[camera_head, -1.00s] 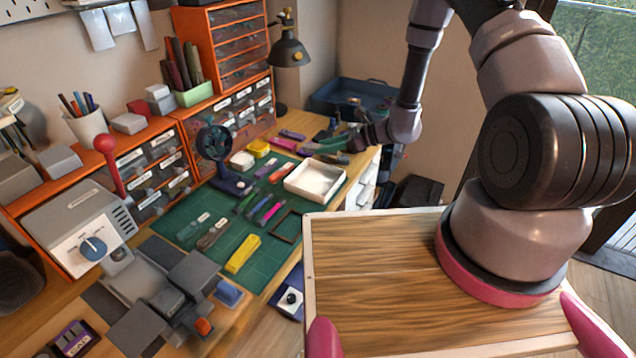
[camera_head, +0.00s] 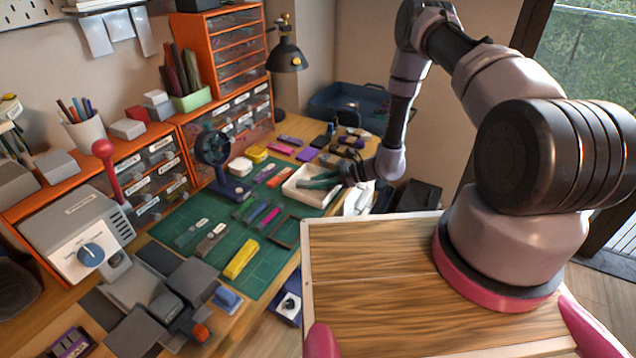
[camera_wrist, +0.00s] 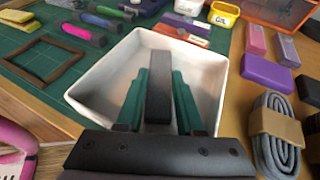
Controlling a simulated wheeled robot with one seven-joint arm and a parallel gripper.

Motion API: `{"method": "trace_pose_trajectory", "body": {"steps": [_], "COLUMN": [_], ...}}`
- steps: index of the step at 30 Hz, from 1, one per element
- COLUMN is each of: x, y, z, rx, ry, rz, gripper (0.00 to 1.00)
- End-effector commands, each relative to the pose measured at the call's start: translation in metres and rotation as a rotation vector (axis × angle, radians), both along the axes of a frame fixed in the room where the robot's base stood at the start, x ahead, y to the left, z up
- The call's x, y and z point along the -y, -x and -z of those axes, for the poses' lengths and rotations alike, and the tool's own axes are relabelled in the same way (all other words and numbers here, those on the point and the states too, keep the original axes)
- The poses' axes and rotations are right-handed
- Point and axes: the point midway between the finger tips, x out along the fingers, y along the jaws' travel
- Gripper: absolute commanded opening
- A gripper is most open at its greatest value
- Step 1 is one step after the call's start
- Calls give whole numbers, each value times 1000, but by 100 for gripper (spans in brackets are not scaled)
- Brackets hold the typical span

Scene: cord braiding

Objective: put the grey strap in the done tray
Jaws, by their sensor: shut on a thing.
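My gripper (camera_head: 318,183) has green fingers and reaches over the white tray (camera_head: 306,198) on the workbench. In the wrist view, the gripper (camera_wrist: 160,76) is shut on a dark grey strap (camera_wrist: 158,98), a narrow flat piece standing between the two fingers. The strap is above the inside of the white tray (camera_wrist: 215,72). I cannot tell whether its lower end touches the tray floor. The tray shows no other thing in it.
A coiled grey cord with a tan band (camera_wrist: 277,137) lies right of the tray, near a purple block (camera_wrist: 268,76). A brown frame (camera_wrist: 45,62) lies left on the green mat (camera_head: 190,262).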

Motion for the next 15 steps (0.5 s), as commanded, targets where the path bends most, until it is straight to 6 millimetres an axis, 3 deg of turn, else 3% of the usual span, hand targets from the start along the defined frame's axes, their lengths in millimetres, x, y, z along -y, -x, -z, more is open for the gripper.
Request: {"method": "trace_pose_trajectory", "body": {"steps": [6, 7, 9, 15], "x": [0, 0, 0, 0], "y": [0, 0, 0, 0], "z": [3, 3, 3, 3], "rx": [-1, -1, 0, 0], "ry": [0, 0, 0, 0], "rz": [0, 0, 0, 0], "gripper": [0, 44, 66, 66]}}
